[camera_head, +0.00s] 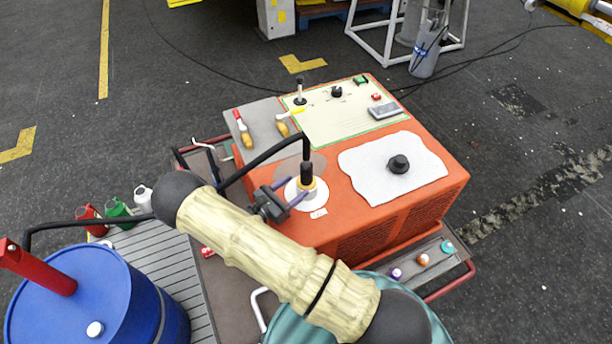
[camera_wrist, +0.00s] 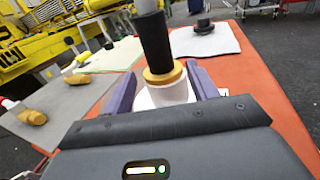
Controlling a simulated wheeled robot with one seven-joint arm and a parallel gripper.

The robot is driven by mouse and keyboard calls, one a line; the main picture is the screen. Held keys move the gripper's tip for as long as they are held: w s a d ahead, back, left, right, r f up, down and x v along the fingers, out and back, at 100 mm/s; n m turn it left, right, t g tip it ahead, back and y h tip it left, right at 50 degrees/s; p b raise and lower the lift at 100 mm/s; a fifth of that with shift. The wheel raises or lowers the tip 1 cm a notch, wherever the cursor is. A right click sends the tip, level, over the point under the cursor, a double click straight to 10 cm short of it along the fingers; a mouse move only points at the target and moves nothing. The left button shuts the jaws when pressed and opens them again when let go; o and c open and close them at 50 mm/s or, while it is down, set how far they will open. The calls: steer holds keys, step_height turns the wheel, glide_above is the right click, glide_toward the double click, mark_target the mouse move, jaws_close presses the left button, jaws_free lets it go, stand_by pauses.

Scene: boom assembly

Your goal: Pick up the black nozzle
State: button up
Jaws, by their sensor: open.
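The black nozzle (camera_head: 306,173) stands upright on a white round base on the orange cabinet, with a black hose (camera_head: 268,160) rising from its top. A yellow-orange collar (camera_head: 307,185) sits at its foot. In the wrist view the black nozzle (camera_wrist: 155,48) is in the middle, above the tan collar (camera_wrist: 164,74) and a white cup-like holder (camera_wrist: 170,93). My gripper (camera_head: 297,189) is open, its purple fingers either side of the collar and holder. In the wrist view my gripper (camera_wrist: 162,82) shows the same, with a gap at the left finger; right-side contact is unclear.
A black knobbed part (camera_head: 398,164) lies on a white cloth (camera_head: 365,174) to the right. A pale control panel (camera_head: 330,118) is at the back. A blue barrel (camera_head: 75,305) with a red spout (camera_head: 35,270) stands at lower left.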

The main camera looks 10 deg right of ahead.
mark_target(307, 159)
steer(key=p+x, duration=0.1)
steer(key=x, duration=0.4)
steer(key=shift+w+d, duration=0.25)
steer(key=shift+d, duration=0.05)
jaws_close()
steer(key=shift+r, duration=0.1)
steer(key=shift+r, duration=0.2)
step_height(307, 159, up, 10)
steer(key=shift+f+b, duration=0.2)
steer(key=shift+b, duration=0.25)
steer(key=shift+f, duration=0.1)
stand_by(0.6)
